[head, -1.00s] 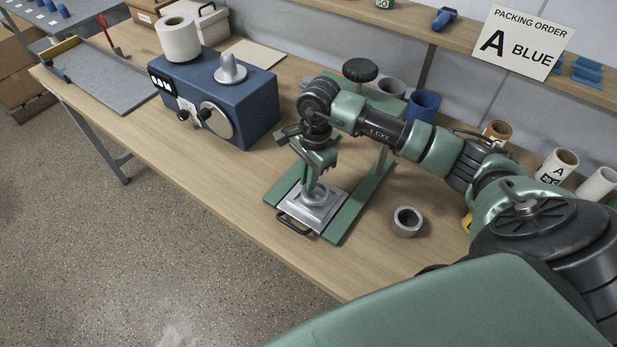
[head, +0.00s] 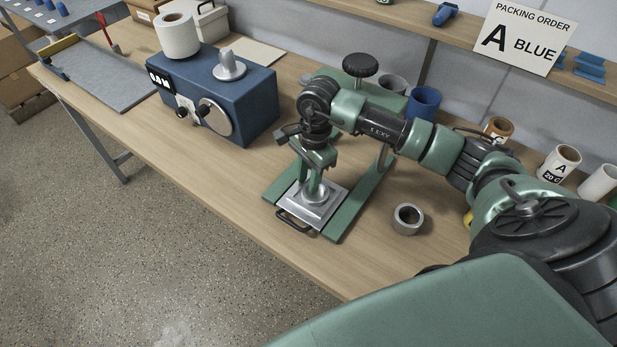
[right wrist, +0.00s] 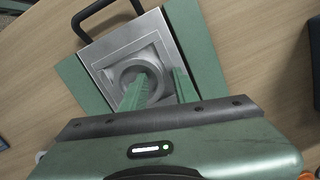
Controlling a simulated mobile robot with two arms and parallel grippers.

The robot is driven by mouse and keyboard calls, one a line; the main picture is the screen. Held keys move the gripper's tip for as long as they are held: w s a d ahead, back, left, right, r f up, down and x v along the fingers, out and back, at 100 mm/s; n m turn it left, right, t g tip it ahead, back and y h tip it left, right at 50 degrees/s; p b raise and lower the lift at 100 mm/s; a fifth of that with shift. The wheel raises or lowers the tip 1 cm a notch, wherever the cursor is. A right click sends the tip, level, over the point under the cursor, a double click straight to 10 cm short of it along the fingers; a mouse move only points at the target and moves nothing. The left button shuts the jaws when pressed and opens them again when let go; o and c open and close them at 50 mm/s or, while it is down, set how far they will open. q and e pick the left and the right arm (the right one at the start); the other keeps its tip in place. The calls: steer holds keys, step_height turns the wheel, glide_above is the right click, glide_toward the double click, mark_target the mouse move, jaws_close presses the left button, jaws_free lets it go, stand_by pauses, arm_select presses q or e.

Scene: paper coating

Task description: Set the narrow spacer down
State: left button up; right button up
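The narrow spacer (head: 314,196) is a grey metal ring at the middle of a square metal plate (head: 330,200) in the green press stand. In the right wrist view the ring (right wrist: 126,72) appears to rest on the plate's raised centre. My right gripper (head: 315,181) points down at it, also seen in the right wrist view (right wrist: 160,80). One green finger reaches into the ring's hole and the other stands outside its wall, so the gripper looks shut on that wall. The exact contact is hard to see. My left gripper is not in view.
A second grey ring (head: 408,219) lies on the table right of the stand. A blue machine (head: 250,105) with a white roll (head: 177,36) stands to the left. A black knob (head: 360,67) rises behind the stand. Rolls and a blue cup (head: 423,104) line the back.

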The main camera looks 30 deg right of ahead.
mark_target(307, 182)
steer(key=shift+r+p, duration=0.4)
steer(key=shift+p, duration=0.15)
steer(key=shift+w+r+p, duration=0.1)
steer(key=shift+r+p, duration=0.3)
steer(key=shift+r, duration=0.05)
steer(key=shift+w+d+r+b, duration=0.1)
steer(key=shift+d+r+b, duration=0.05)
steer(key=shift+r+b, duration=0.55)
step_height(307, 182, up, 10)
steer(key=b, duration=0.2)
steer(key=shift+d, duration=0.45)
